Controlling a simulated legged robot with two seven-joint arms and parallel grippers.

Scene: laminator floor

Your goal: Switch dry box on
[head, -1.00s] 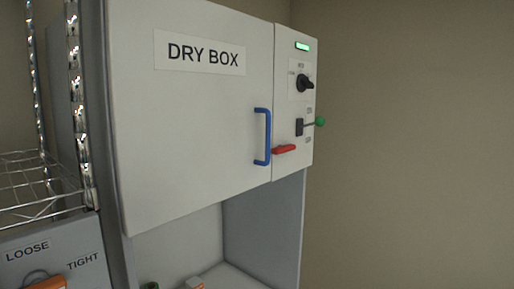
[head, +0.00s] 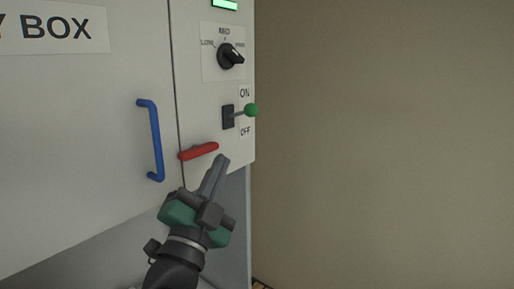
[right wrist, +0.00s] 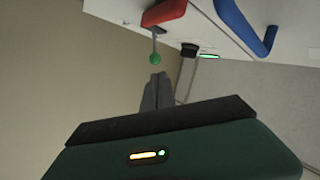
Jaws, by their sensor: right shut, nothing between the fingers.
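The dry box (head: 80,140) is a white cabinet with a control panel on its right side. Its switch is a lever with a green ball knob (head: 251,110) on a black base, between the ON and OFF labels. The lever points out about level, tilted slightly up. The knob also shows in the right wrist view (right wrist: 155,59), just beyond the fingertips. My right gripper (head: 222,160) is shut and empty, below the lever and just right of the red handle (head: 198,151). It looks apart from the knob. My left gripper is not in view.
A black dial (head: 230,56) sits above the switch, under a lit green indicator (head: 225,4). A blue door handle (head: 153,140) stands out left of the red handle. The space right of the cabinet is clear up to the plain wall.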

